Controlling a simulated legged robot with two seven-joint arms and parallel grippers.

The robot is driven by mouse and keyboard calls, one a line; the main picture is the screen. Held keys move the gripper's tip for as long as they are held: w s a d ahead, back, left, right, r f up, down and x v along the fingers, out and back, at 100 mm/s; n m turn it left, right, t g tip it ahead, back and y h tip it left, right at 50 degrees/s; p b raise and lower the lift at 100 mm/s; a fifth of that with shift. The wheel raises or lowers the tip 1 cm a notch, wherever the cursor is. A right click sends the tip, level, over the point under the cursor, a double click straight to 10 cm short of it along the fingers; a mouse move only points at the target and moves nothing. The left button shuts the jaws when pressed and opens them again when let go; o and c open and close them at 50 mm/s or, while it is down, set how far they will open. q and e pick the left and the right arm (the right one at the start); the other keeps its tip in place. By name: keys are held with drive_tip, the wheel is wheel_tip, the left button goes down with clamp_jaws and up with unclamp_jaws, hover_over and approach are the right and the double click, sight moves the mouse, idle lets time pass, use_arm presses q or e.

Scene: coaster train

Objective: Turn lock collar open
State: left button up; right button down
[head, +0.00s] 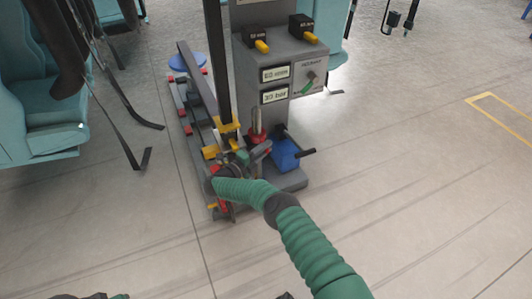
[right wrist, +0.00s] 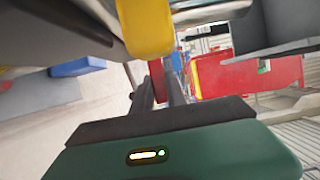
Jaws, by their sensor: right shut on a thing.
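My right arm (head: 312,248) reaches in from the bottom right to the low part of a grey rig. My right gripper (head: 254,156) is shut on a part there, which I take to be the lock collar; the hand and wrist hide most of it. A red ring (head: 257,137) sits around an upright grey post just behind the gripper. In the right wrist view the fingers (right wrist: 162,90) point away, close together, and a yellow rounded part (right wrist: 145,25) hangs close above them. Only green and dark bits of my left side show at the bottom left edge; no left fingers show.
A blue block (head: 285,155) and black lever (head: 302,152) are right of the gripper. Teal seats (head: 40,100) stand left.

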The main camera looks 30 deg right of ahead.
drive_tip(key=shift+a+f, duration=0.1)
drive_tip(key=shift+f, duration=0.05)
drive_tip(key=c, duration=1.5)
unclamp_jaws()
drive_tip(key=shift+f, duration=0.1)
drive_tip(key=shift+o, duration=0.9)
drive_tip(key=p+v, duration=0.4)
drive_tip(key=v, duration=1.2)
drive_tip(key=shift+a, duration=0.45)
